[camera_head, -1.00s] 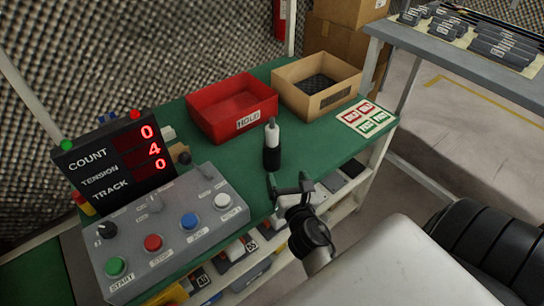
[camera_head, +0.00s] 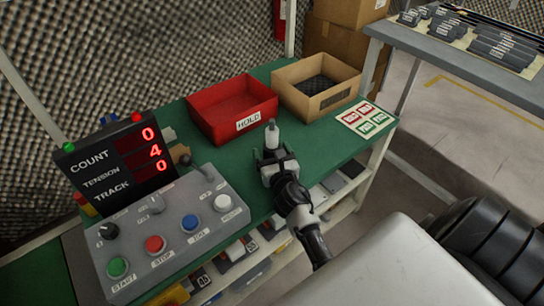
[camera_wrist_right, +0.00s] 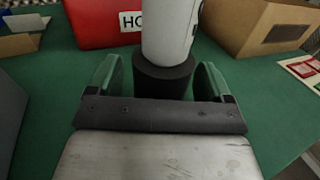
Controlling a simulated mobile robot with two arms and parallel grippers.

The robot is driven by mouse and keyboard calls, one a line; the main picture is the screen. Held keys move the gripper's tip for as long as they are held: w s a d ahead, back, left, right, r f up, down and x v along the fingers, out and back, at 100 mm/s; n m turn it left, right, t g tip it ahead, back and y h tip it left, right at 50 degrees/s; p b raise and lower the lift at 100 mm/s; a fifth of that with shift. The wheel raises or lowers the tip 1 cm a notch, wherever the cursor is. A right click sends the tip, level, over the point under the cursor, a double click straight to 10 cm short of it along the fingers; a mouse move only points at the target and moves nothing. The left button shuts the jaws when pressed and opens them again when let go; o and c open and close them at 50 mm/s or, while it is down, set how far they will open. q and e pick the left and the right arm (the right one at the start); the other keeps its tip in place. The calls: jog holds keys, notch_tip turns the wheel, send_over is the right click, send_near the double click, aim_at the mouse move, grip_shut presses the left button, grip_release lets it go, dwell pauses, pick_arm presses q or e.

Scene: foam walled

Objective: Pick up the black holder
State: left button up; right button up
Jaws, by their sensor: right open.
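The black holder (camera_wrist_right: 163,80) is a dark cylinder standing upright on the green bench top, with a white bottle-like piece (camera_wrist_right: 170,30) rising out of it. In the head view the white piece (camera_head: 271,135) shows with its dark tip, while the holder below is mostly hidden behind my right gripper (camera_head: 272,160). In the right wrist view my right gripper (camera_wrist_right: 158,85) is open, its two fingers on either side of the black holder, with a gap visible on each side. My left gripper is not in view.
A red bin (camera_head: 215,122) labelled HOLD and a cardboard box (camera_head: 290,96) stand behind the holder. A grey control panel (camera_head: 125,245) with buttons and a count display (camera_head: 85,165) is to the left. Label cards (camera_head: 368,119) lie at right.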

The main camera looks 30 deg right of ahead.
jog(key=shift+w, duration=0.1)
jog(key=c, duration=1)
jog(key=shift+c, duration=0.3)
jog(key=shift+r, duration=0.2)
